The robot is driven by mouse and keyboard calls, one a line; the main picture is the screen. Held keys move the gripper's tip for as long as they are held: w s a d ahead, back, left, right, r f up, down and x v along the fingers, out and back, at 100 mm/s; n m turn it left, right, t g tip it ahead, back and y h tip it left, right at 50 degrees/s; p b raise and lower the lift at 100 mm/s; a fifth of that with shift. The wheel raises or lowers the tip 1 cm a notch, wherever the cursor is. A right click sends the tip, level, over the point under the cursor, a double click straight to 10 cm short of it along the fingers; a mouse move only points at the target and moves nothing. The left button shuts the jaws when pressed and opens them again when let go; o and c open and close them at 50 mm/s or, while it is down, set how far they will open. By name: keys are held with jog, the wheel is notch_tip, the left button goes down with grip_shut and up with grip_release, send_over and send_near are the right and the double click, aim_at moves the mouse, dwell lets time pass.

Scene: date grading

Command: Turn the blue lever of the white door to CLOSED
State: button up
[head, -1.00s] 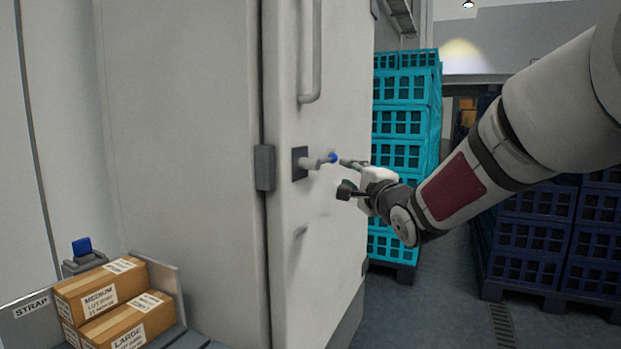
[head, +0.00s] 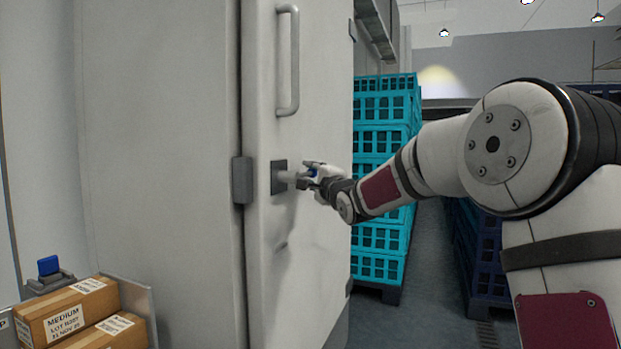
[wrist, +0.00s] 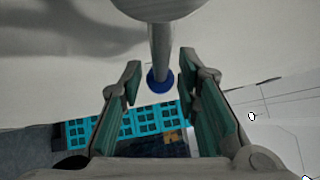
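The white door (head: 315,130) stands upright left of centre in the head view. Its lever (head: 290,176) sticks out from a dark square plate (head: 278,177) and ends in a blue tip (head: 312,172). My gripper (head: 309,175) is at the lever's blue end. In the wrist view the grey lever shaft and its blue tip (wrist: 160,80) lie between the two fingers of my gripper (wrist: 158,85), with a visible gap on each side. The fingers are open. No CLOSED marking is legible in these frames.
A vertical grey handle (head: 293,60) is above the lever, and a grey latch block (head: 242,180) is at the door's edge. Cyan crates (head: 380,140) stand behind, with dark blue crates (head: 485,250) to the right. Labelled cartons (head: 70,312) sit at lower left.

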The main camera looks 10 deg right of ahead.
jog(key=shift+w+a, duration=0.1)
jog(key=shift+w, duration=0.5)
grip_shut()
